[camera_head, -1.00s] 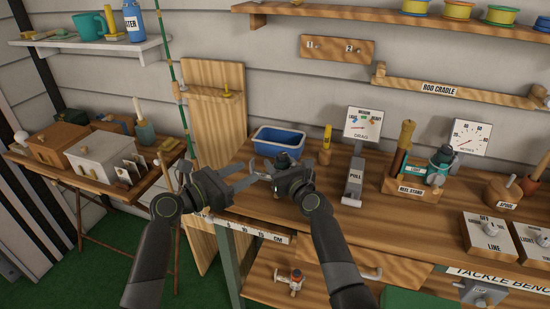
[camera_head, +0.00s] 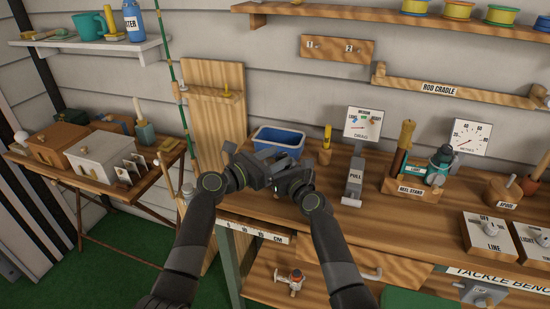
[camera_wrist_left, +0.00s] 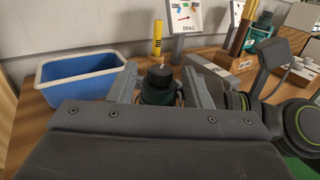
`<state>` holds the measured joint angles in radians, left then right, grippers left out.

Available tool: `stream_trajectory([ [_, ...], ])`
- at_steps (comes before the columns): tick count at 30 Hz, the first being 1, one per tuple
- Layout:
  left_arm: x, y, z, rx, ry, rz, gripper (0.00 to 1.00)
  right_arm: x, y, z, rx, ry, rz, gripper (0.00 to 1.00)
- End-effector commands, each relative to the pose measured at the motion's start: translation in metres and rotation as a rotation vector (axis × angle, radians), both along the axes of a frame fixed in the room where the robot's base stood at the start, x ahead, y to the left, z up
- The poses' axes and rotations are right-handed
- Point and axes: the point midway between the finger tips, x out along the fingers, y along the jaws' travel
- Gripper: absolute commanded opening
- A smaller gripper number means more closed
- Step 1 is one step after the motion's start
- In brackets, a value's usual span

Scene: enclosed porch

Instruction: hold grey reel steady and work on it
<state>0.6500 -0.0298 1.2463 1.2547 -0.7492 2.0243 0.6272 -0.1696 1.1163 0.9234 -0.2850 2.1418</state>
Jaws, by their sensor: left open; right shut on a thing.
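A reel with a dark grey top and a dark green body (camera_wrist_left: 160,85) shows between my left fingers in the left wrist view. It is held above the bench, and its lower part is hidden. My left gripper (camera_head: 264,157) is open, one finger on each side of the reel; I cannot tell whether they touch it. My right gripper (camera_head: 279,168) comes in from the right and is shut on the reel. In the head view, the two grippers are close together over the bench's left front corner and mostly hide the reel.
A blue bin (camera_head: 279,139) stands just behind the grippers. A pull gauge (camera_head: 355,175) and the reel stand (camera_head: 411,187) with a teal reel (camera_head: 439,165) are to the right. The line box (camera_head: 488,232) is near the front. The bench top between has clear patches.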

Motion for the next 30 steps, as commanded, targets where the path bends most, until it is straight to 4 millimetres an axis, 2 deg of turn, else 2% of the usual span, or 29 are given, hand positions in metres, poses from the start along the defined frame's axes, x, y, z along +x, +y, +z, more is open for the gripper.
stream_trajectory([
  [2, -0.0001, -0.0001, 0.0001, 0.000, 0.000, 0.000, 0.43, 0.0000, -0.0001, -0.0001, -0.001, 0.000, 0.000, 0.15],
  [12, -0.0001, 0.0003, 0.0001, 0.000, 0.000, 0.000, 0.00, 0.0000, 0.0000, -0.0001, -0.001, 0.000, 0.000, 0.15],
  [20, 0.0013, 0.0005, -0.0007, 0.004, 0.002, -0.025, 0.00, -0.0001, 0.0000, -0.0002, -0.001, 0.000, 0.000, 0.15],
  [30, 0.0054, 0.0030, -0.0016, 0.007, 0.006, -0.180, 0.00, -0.0002, 0.0007, 0.0002, -0.002, -0.001, 0.001, 0.15],
])
